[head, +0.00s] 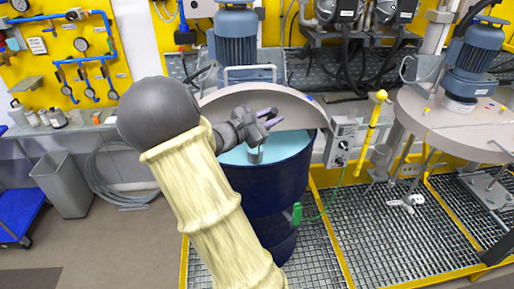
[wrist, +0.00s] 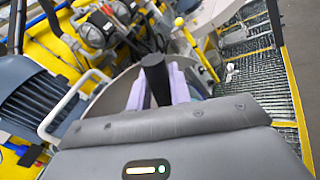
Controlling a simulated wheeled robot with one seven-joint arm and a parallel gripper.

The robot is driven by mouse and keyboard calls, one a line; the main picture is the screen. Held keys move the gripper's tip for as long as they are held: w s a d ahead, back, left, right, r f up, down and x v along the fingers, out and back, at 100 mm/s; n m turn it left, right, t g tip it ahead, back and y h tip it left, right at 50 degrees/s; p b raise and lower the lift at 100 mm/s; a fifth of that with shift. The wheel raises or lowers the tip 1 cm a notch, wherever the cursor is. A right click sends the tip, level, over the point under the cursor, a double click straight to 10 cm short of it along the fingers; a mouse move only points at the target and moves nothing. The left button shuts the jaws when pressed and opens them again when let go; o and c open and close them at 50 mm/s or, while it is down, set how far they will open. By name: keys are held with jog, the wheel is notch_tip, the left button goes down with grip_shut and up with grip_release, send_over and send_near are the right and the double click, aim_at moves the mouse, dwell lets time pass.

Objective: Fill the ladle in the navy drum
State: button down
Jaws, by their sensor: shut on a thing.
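The navy drum (head: 268,190) stands in the middle of the head view, its half lid (head: 270,98) raised behind its opening. Pale blue liquid (head: 290,147) shows inside, near the rim. My gripper (head: 268,119) is over the opening, with my arm reaching in from the lower left. In the wrist view, its lilac fingers (wrist: 157,85) are shut on the dark ladle handle (wrist: 156,72). The bowl's depth and contents cannot be told.
A blue motor (head: 236,50) rises behind the lid. A control box (head: 341,142) and yellow post (head: 371,130) stand right of the drum. A grey bin (head: 62,184) stands left on open floor.

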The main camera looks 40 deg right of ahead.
jog(key=shift+r+p, duration=1.45)
jog(key=shift+r, duration=0.7)
jog(key=shift+w+a, duration=0.1)
jog(key=w+a+n+h, duration=0.2)
jog(key=w+a+h, duration=0.1)
jog(key=a, duration=0.4)
jog(key=shift+w+f+t, duration=0.15)
jog(key=shift+w+t, duration=0.15)
jog(key=shift+w, duration=0.35)
jog(key=shift+s+d, duration=0.1)
dwell(0.4)
jog(key=shift+s+d+m+y+p, duration=0.1)
jog(key=shift+s+d+m+y, duration=0.4)
jog(key=shift+d, duration=0.7)
jog(key=shift+s+d+m+y+p, duration=0.15)
jog(key=shift+s+d+y, duration=0.35)
jog(key=shift+s+d, duration=0.55)
jog(key=shift+s+d+m+y+p, duration=0.1)
jog(key=shift+s+d+m+y, duration=0.35)
jog(key=shift+d, duration=0.85)
jog(key=shift+s, duration=0.15)
